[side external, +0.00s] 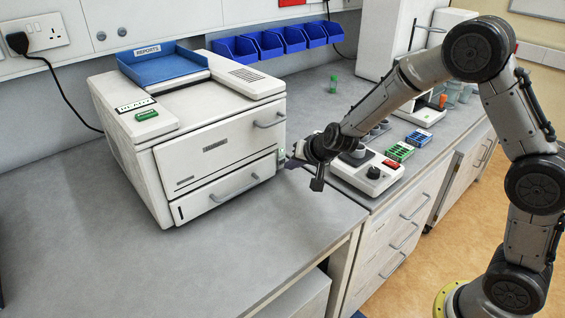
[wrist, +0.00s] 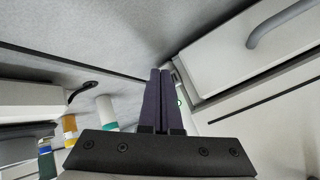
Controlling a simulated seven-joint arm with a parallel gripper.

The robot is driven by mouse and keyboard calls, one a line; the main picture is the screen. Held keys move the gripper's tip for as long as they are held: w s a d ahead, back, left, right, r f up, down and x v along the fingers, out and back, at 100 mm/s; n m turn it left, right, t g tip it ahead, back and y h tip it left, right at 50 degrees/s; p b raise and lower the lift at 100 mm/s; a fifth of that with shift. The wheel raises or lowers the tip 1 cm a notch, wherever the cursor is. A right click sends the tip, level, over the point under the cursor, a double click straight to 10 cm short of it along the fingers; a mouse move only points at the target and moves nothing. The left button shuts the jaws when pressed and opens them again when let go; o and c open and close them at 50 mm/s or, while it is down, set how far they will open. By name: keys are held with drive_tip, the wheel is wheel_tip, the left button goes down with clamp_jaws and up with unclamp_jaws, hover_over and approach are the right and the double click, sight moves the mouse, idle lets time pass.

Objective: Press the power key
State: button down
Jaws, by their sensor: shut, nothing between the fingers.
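The white printer (side external: 190,165) stands on the bench at the left. A small pale key with a green mark (side external: 281,156) is on its right side near the front corner, and I take it for the power key. In the wrist view a green mark on a pale patch (wrist: 180,103) shows just right of the fingers, partly hidden by them. My gripper (side external: 286,163) is shut and empty, with its dark purple fingers (wrist: 160,72) together beside that corner. I cannot tell whether the fingertips touch the key. A green button (side external: 146,114) is on the printer's top left.
Drawer handles (side external: 270,122) stick out of the printer front; one also shows in the wrist view (wrist: 280,24). A white device with a red switch (side external: 368,176) and small coloured racks (side external: 400,151) stand to the right. The bench front (side external: 250,245) is clear.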

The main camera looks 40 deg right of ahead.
drive_tip(key=shift+w, duration=0.15)
drive_tip(key=shift+w, duration=0.35)
idle(0.5)
drive_tip(key=shift+s, duration=0.5)
drive_tip(key=shift+s, duration=0.1)
drive_tip(key=shift+s, duration=2.9)
